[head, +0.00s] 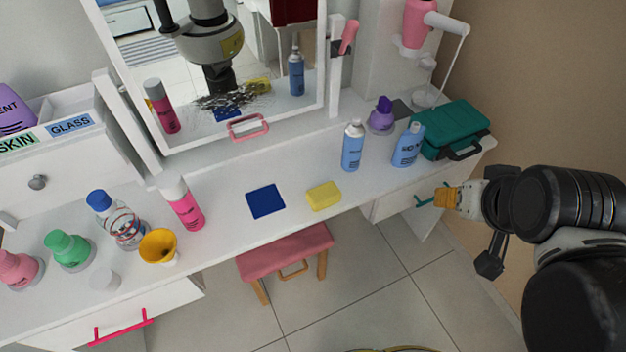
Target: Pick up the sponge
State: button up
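A yellow block that looks like the sponge (324,195) lies flat on the white vanity top, near its front edge and right of a dark blue square (266,201). My gripper (445,197) is at the right, out past the front edge of the vanity and to the right of the sponge, clear of it. Its tip shows as an orange-yellow part pointing left. The two fingers cannot be told apart, so I cannot tell whether it is open or shut.
Blue bottles (353,146) (408,145) and a teal case (452,130) stand behind and right of the sponge. A pink bottle (184,203) stands left. A mirror (215,70) rises behind. A pink stool (286,252) is below the front edge.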

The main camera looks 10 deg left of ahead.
aim_at(323, 196)
jog(key=j+u, duration=0.15)
jog(key=j, duration=0.3)
jog(key=i+j+u, duration=0.15)
jog(key=j, duration=0.25)
jog(key=j+u, duration=0.15)
jog(key=j, duration=0.3)
